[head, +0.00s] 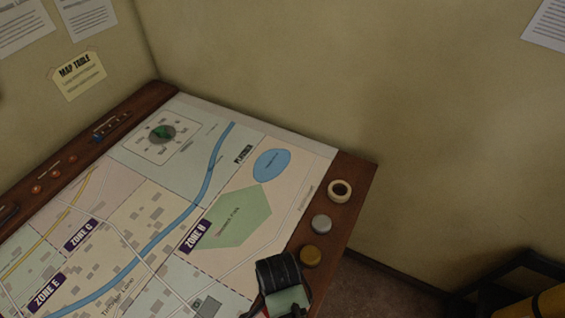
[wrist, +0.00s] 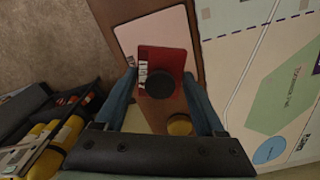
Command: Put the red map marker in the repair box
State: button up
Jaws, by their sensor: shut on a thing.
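The red map marker (wrist: 176,58) is a red block with a black round knob and a white lettered strip on one side. It sits between the two blue-grey fingers of my gripper (wrist: 160,76), which is shut on it. In the head view, my gripper (head: 284,292) is at the bottom edge, over the map table's right side, and the marker is mostly hidden there. A dark thing with yellow parts (wrist: 48,130) is at the lower left of the wrist view. Its yellow part (head: 545,304) shows at the head view's lower right. I cannot tell whether it is the repair box.
The map table (head: 165,185) fills the left. Its wooden right rim (head: 357,172) bears a cream ring (head: 340,191), a grey disc (head: 321,224) and a yellow disc (head: 310,256). A pink card (wrist: 140,36) lies below the marker. Open floor (head: 385,292) lies right of the table.

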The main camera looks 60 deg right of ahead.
jog(key=shift+f, duration=3.2)
jog(key=shift+f, duration=0.15)
jog(key=o, duration=1.4)
notch_tip(320, 180, up, 12)
jog(key=shift+r, duration=0.2)
